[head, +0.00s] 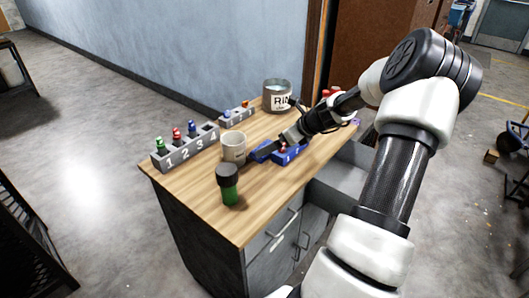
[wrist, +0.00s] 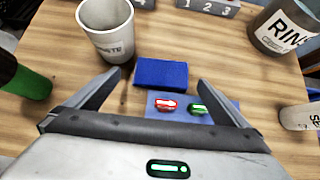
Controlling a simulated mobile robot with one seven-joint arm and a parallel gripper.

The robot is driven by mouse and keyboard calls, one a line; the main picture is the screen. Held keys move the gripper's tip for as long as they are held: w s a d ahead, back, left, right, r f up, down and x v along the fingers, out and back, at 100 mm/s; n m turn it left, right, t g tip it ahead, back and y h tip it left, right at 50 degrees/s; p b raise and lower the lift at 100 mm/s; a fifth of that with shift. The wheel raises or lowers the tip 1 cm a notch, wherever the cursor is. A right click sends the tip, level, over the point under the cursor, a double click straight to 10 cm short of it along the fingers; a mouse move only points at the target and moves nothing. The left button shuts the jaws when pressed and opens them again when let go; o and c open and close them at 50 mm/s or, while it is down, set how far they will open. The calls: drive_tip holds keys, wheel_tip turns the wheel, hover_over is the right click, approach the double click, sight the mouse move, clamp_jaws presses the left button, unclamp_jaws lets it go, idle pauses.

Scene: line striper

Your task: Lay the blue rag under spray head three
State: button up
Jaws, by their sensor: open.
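A folded blue rag (wrist: 161,73) lies flat on the wooden bench top. In the head view the rag (head: 262,150) is partly hidden by my gripper (head: 265,156). My gripper (wrist: 160,78) is open and empty, with its fingertips apart on either side of the rag, seen from above; I cannot tell their height over it. I cannot make out with certainty which thing is spray head three. A dark wheeled machine (head: 516,150) shows partly at the right edge of the head view.
Around stand a waste cup (wrist: 106,27), a green bottle (head: 229,186), a rinse pot (head: 277,97), a numbered rack (head: 186,152) and a smaller rack (head: 237,113). A drawer (head: 335,187) is open.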

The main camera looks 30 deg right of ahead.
drive_tip(key=shift+b+x, duration=0.3)
drive_tip(key=shift+x, duration=2.4)
drive_tip(key=shift+d, duration=0.15)
drive_tip(key=c, duration=1)
